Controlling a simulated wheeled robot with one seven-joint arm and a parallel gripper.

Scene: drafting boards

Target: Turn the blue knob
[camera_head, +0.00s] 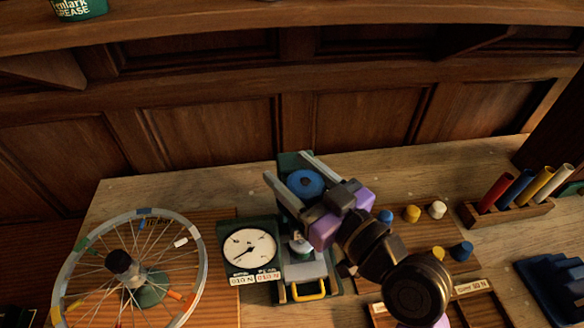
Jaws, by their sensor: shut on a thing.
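The blue knob (306,182) is a round disc with a small dark spot at its centre. It sits at the back of a dark green device (290,160) on the wooden bench. My gripper (288,168) reaches in from the lower right, with one long silver finger on each side of the knob. It is shut on the knob. The purple and dark gripper body hides part of the device below the knob. A grey plate and a yellow handle (309,291) show at the device's front.
A dial gauge (250,247) stands just left of the device, and a spoked wheel (203,262) farther left. Coloured pegs (412,213) and a rack of tubes (508,213) are to the right. A panelled wooden wall (215,130) rises behind.

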